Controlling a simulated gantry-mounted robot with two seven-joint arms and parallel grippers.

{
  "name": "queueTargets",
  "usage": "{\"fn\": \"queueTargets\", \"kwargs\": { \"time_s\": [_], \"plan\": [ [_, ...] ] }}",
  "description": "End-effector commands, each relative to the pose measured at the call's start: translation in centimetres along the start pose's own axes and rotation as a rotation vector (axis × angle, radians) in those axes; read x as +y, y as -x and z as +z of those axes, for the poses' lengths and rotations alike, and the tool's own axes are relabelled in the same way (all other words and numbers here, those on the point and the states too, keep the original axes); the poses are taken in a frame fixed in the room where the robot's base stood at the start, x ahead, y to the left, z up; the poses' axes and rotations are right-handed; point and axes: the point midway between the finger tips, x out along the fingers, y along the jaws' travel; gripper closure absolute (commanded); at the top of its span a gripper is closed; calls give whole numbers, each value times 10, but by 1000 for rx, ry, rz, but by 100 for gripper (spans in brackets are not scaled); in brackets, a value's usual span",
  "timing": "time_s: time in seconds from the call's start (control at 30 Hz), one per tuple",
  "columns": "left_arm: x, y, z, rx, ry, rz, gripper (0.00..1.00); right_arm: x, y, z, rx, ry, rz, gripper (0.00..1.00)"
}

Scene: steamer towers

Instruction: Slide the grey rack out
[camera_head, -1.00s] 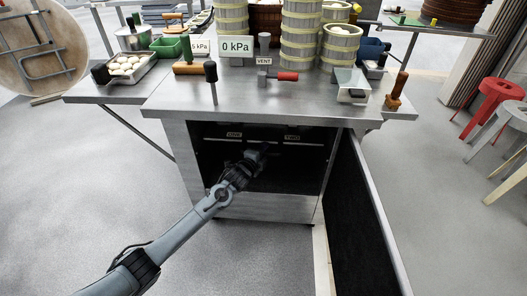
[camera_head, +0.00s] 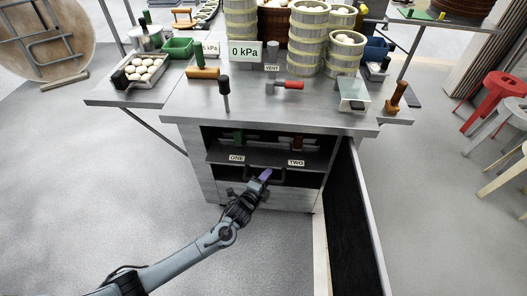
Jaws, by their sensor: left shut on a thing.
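The grey rack (camera_head: 265,156) is in the open cabinet under the steel worktop, partly out toward me. Its front carries the labels ONE (camera_head: 236,158) and TWO (camera_head: 296,162). A green-handled item (camera_head: 239,136) stands on it behind ONE and a brown-handled item (camera_head: 298,143) behind TWO. My left gripper (camera_head: 262,178) is at the rack's front, shut on its dark handle (camera_head: 283,178). The gripper partly hides the handle, and a purple patch shows at its tip. My right gripper is not in view.
The cabinet door (camera_head: 357,225) stands open at the right. The worktop (camera_head: 290,110) above bears steamer towers (camera_head: 308,38), a 0 kPa sign and a red-handled valve (camera_head: 290,85). Stools (camera_head: 495,100) stand far right. The floor in front of the cabinet is clear.

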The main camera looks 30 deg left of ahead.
Motion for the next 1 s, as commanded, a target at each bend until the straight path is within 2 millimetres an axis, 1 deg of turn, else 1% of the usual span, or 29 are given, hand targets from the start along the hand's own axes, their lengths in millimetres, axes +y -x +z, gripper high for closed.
{"fn": "queueTargets", "kwargs": {
  "time_s": [0.03,0.1,0.3,0.5,0.7,0.83,1.0],
  "plan": [
    [-8,16,-7,1,2,3,100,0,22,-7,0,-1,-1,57],
    [-4,34,-14,1,3,2,100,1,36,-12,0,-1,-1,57],
    [8,83,-35,0,3,1,100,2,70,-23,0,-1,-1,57],
    [20,125,-52,0,2,-1,100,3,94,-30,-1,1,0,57],
    [28,153,-64,0,2,-4,100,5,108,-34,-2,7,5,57],
    [32,164,-68,0,2,-4,100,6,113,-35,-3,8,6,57],
    [35,170,-71,-1,1,-5,100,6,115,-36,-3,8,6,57]
  ]
}}
